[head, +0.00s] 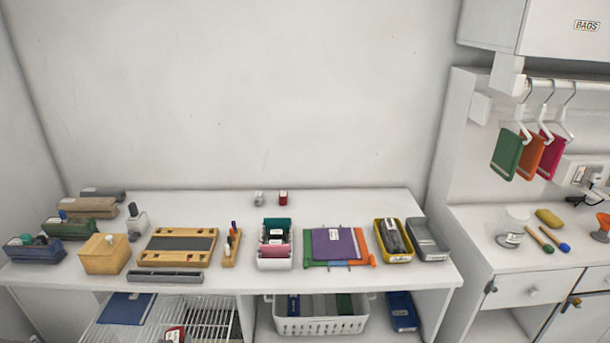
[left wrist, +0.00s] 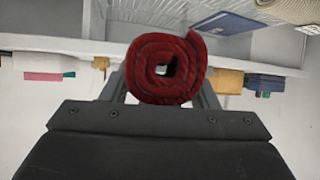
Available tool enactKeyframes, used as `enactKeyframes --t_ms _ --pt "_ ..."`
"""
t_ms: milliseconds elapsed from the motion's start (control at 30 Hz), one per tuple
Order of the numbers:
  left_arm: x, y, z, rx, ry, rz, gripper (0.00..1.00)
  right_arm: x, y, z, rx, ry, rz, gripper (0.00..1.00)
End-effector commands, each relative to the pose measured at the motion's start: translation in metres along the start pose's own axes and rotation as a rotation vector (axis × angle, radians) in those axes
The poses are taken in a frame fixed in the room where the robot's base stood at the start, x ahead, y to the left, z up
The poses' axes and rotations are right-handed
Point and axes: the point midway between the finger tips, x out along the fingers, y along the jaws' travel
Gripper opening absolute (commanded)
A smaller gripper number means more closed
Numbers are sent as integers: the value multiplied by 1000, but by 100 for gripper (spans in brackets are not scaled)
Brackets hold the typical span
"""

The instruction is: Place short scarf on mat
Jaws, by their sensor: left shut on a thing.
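A dark red rolled scarf (left wrist: 165,68) shows end-on in the left wrist view, as a spiral with a small hole in its middle. My left gripper (left wrist: 163,92) is shut on it, with the grey fingers at either side and partly hidden behind the roll. In the head view no gripper can be made out. A flat dark grey surface (head: 176,244) lies in a wooden frame on the table, left of centre; I cannot tell whether it is the mat. My right gripper is in neither view.
The white table (head: 225,277) holds a yellow wooden box (head: 105,254), a white bin (head: 275,261), folded cloths (head: 335,243) and trays. Below are a wire rack (head: 188,312) and a white basket (head: 318,322). Hangers with coloured cloths (head: 530,155) hang at the right.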

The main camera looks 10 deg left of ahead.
Motion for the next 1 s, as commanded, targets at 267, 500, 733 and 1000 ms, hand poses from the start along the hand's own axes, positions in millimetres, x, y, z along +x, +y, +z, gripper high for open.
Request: enactKeyframes --t_ms 267,500,733,1000 --pt "-3 84 -64 64 8 144 28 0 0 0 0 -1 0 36" --pt "-56 176 -157 145 12 293 28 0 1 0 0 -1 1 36" --pt "-130 218 -226 195 13 375 28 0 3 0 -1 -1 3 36" --pt "-211 227 -276 227 11 427 28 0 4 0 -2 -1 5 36"
